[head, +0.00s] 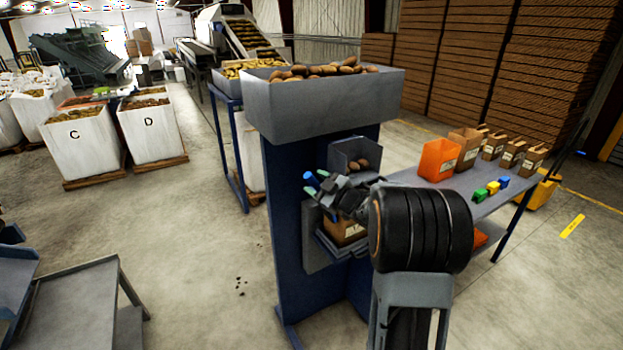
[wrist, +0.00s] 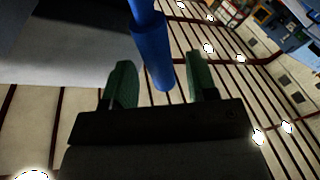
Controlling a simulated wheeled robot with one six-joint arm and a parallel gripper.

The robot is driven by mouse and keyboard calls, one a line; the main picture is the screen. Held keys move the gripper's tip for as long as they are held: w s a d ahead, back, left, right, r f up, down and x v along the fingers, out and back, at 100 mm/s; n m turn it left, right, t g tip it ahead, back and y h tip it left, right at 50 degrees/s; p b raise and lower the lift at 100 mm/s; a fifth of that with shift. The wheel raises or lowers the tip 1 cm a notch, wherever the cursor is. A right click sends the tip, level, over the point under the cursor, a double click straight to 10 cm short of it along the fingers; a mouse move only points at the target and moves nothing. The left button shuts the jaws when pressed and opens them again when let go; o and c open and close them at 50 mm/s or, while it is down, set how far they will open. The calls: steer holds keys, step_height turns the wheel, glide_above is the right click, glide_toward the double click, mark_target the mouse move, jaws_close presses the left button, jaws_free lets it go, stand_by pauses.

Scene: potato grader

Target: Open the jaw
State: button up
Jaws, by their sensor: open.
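My gripper (head: 317,182) is in front of the blue and grey machine (head: 290,180), beside its small upper tray. Its two green-tipped fingers are apart. In the wrist view my gripper (wrist: 159,72) shows the fingers spread, with a blue rod-like handle (wrist: 152,50) reaching down between or just beyond them. I see a gap on each side of the handle; whether either finger touches it I cannot tell. In the head view only the handle's blue end (head: 309,177) shows, beside the fingertips.
A grey hopper of potatoes (head: 330,98) tops the machine. A brown box (head: 345,232) sits below my gripper. At right, a table (head: 470,208) holds an orange bin (head: 438,160), paper bags and small coloured blocks.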

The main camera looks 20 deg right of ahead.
steer(key=shift+x, duration=1.1)
jaws_close()
steer(key=shift+a, duration=0.1)
